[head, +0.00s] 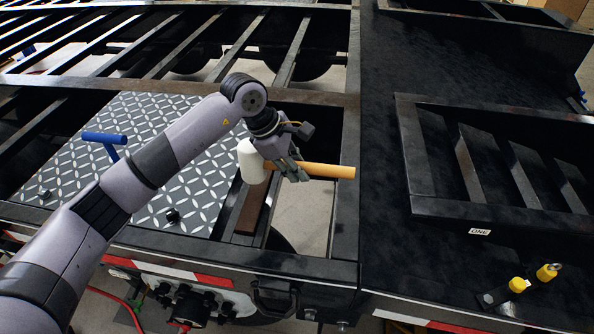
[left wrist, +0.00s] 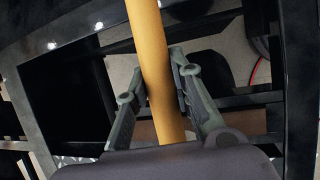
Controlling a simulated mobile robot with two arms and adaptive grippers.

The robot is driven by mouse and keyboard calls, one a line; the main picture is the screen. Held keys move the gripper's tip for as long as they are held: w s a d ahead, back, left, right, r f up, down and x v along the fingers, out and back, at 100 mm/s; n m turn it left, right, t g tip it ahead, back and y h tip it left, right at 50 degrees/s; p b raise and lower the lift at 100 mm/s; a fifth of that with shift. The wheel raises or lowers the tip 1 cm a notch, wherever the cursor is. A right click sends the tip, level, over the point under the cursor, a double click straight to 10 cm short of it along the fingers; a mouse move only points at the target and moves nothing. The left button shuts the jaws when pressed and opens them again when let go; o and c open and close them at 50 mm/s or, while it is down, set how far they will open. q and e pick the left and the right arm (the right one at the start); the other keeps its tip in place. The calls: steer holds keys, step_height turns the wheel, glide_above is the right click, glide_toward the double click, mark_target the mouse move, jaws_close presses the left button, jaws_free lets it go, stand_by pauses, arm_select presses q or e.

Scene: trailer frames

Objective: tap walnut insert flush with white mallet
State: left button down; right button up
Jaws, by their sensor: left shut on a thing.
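My left gripper (head: 287,168) is shut on the wooden handle of the white mallet. The mallet's white head (head: 252,161) hangs just left of my fingers, and its tan handle (head: 330,171) sticks out to the right. In the left wrist view the handle (left wrist: 150,60) runs between the two fingers (left wrist: 158,92). The brown walnut insert (head: 251,208) lies in a narrow slot beside the diamond plate, below the mallet head. Whether the head touches the insert, I cannot tell. My right gripper is out of view.
A diamond-pattern plate (head: 150,180) with a blue T-handle (head: 105,140) lies left of the slot. Black trailer rails (head: 345,215) surround open gaps. A black slatted frame (head: 420,170) lies on the dark deck at right, with two yellow-capped parts (head: 517,285) near the front edge.

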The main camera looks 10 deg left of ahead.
arm_select(q)
steer(key=shift+r, duration=0.2)
stand_by(0.3)
steer(key=shift+r, duration=0.25)
steer(key=shift+f, duration=0.1)
step_height(320, 180, down, 6)
steer(key=b, duration=0.6)
step_height(320, 180, up, 5)
steer(key=p, duration=0.2)
steer(key=shift+f+p, duration=0.1)
steer(key=shift+p, duration=0.2)
steer(key=shift+r, duration=0.4)
